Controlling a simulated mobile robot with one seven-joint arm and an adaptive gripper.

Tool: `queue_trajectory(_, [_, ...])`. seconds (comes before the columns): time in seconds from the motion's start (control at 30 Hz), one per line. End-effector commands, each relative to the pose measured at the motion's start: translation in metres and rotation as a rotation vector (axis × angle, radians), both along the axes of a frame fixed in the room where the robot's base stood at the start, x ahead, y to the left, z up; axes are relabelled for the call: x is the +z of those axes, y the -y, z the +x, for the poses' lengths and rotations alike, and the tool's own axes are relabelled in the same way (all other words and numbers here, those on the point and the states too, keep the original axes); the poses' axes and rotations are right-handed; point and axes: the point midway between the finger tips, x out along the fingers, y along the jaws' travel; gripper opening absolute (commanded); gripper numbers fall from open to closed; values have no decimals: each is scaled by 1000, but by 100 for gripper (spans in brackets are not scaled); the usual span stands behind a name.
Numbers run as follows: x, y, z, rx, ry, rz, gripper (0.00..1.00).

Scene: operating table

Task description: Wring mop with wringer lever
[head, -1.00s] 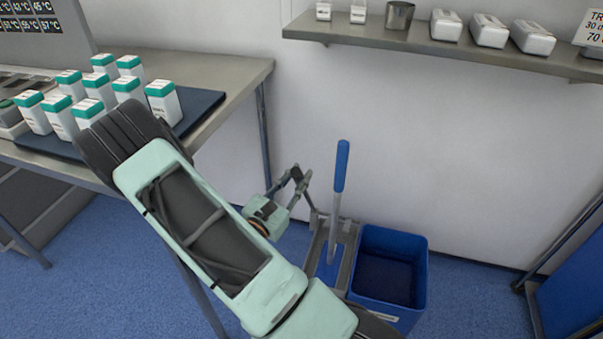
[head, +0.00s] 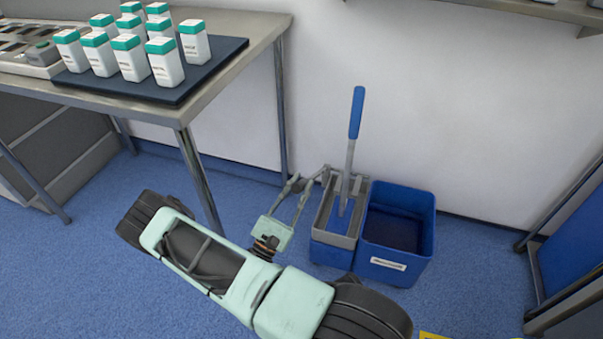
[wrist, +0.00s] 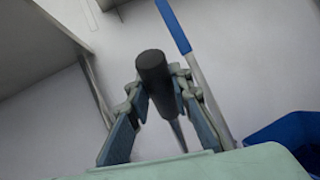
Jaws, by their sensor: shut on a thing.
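The wringer (head: 326,222), a grey press on a blue bucket, stands on the floor near the wall. The mop's grey pole with a blue grip (head: 357,112) rises from it, slightly tilted; the mop head is hidden. My gripper (head: 312,183) is at the wringer's left side, low and near its top. In the wrist view my gripper (wrist: 158,95) is shut on the black grip of the wringer lever (wrist: 153,66), which lies between its fingers. The mop pole also shows just right of it (wrist: 174,27). The lever's lower end is hidden.
A blue bucket (head: 425,250) with a white label adjoins the wringer on the right. A steel table (head: 262,35) with several green-capped bottles (head: 130,55) on a dark mat stands left. A blue-panelled frame (head: 575,250) is far right.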

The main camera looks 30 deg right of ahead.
Motion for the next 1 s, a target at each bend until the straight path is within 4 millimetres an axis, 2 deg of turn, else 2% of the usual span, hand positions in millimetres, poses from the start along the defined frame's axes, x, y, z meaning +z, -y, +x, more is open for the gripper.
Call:
queue_trajectory(0.1, [-19, -6, -5, 2, 30, -39, 0])
queue_trajectory(0.5, [-72, -24, -21, 1, 127, -149, 0])
queue_trajectory(0.8, [-97, -32, -28, 0, 170, -199, 0])
queue_trajectory(1.0, [-104, -34, -30, -1, 184, -215, 0])
